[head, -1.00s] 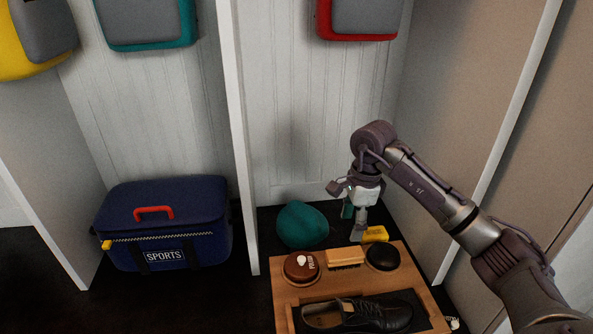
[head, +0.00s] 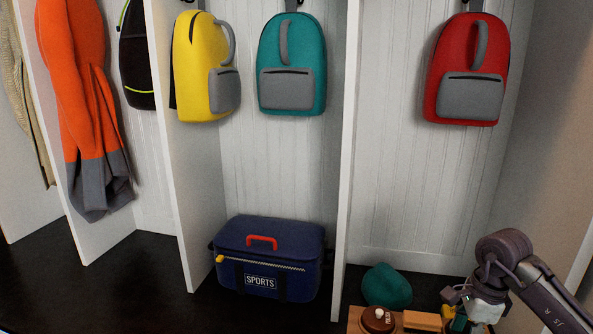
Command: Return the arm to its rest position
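My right arm (head: 545,292) comes in from the lower right, and its gripper (head: 472,322) points down at the bottom edge of the head view. The gripper is over the right part of a wooden tray (head: 356,320), beside a small yellow item (head: 447,312). The fingertips are partly cut off by the frame, so I cannot tell whether they are open or shut. My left gripper is not in view.
A brown round tin (head: 378,319) and a brush (head: 422,320) lie on the tray. A teal cap (head: 387,286) sits behind it. A white divider (head: 347,170) separates a blue sports bag (head: 268,258). Backpacks, including a red one (head: 467,70), hang above.

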